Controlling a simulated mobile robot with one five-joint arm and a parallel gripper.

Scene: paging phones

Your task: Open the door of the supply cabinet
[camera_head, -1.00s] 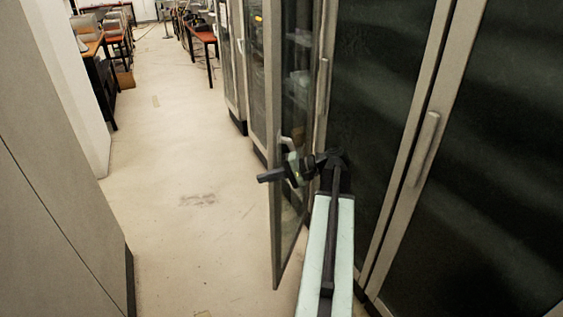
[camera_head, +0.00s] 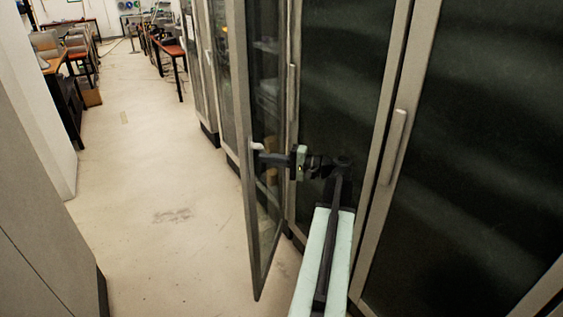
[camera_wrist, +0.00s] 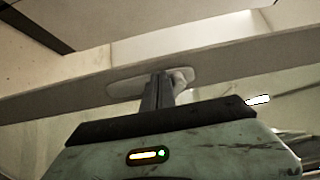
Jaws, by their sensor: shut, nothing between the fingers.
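The supply cabinet has a glass door (camera_head: 244,190) with a grey frame, standing ajar and swung out into the aisle. A small pale handle (camera_head: 257,147) sits on its near upright. My gripper (camera_head: 257,158) is shut and empty, its tips at that upright just below the handle. In the wrist view the shut fingers (camera_wrist: 160,88) reach to the door's frame bar (camera_wrist: 235,62), in front of a pale oval handle plate (camera_wrist: 122,88). They look close against it; I cannot tell whether they touch.
Closed dark glass cabinet doors (camera_head: 480,130) stand close on the right. A grey cabinet (camera_head: 45,230) stands at the left. The aisle floor (camera_head: 150,190) between is clear. Tables and chairs (camera_head: 75,55) stand at the far end.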

